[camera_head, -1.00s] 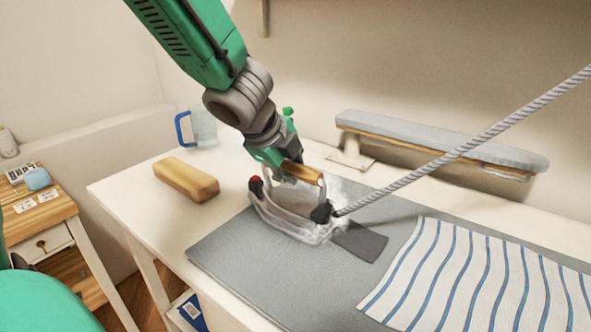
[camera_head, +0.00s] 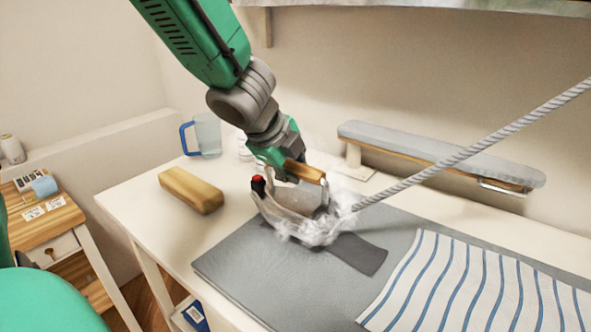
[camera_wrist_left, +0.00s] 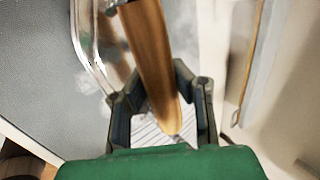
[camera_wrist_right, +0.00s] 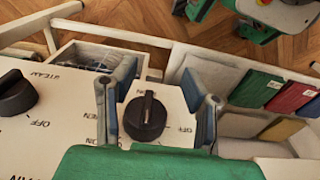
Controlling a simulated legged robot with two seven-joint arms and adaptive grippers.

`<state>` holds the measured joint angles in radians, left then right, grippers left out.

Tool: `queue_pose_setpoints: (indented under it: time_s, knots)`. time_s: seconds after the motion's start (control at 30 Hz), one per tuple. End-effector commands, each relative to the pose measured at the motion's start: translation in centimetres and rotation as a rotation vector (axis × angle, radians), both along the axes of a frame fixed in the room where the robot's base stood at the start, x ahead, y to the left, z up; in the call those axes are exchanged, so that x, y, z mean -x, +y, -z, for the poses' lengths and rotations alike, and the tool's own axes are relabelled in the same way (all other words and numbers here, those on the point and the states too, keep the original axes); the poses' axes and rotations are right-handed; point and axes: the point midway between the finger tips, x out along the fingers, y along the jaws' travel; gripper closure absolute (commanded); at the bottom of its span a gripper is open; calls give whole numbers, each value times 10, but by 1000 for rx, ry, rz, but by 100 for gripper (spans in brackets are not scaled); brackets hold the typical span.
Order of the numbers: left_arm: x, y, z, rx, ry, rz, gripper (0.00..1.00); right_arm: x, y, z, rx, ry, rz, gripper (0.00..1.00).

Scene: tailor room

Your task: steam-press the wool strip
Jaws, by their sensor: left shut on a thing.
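The wool strip (camera_head: 357,254) is a dark grey band lying flat on the grey pressing mat (camera_head: 236,287). The steam iron (camera_head: 288,207) is over its left part and hides it there. White steam clouds the iron's lower edge, so I cannot tell whether its sole touches the strip. My left gripper (camera_head: 299,173) is shut on the iron's wooden handle (camera_head: 311,174). The handle also shows between the fingers in the left wrist view (camera_wrist_left: 150,60). My right gripper (camera_wrist_right: 158,108) shows only in its wrist view, open, with its fingers apart around a black knob (camera_wrist_right: 145,117).
A grey rope-like hose (camera_head: 470,150) runs from the iron to the upper right. A striped cloth (camera_head: 470,285) covers the mat's right side. A wooden block (camera_head: 191,190) and a clear jug (camera_head: 207,134) stand left. A padded board (camera_head: 440,150) is behind.

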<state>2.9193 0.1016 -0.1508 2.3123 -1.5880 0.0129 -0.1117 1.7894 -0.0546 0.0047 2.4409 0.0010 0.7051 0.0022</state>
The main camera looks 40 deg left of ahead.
Motion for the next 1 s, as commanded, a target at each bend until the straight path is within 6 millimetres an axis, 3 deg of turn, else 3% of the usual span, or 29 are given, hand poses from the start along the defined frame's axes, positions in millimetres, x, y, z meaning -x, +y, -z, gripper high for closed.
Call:
queue_pose_setpoints:
  time_s: [0.03,0.5,1.0]
  knots:
    - [-2,0,-9,0,-8,0,100,0,0,-6,0,0,0,60]
    - [-2,1,-37,-2,-8,0,100,0,0,-34,0,0,0,60]
    - [-2,1,-37,-1,-8,1,100,0,0,-34,0,0,0,60]
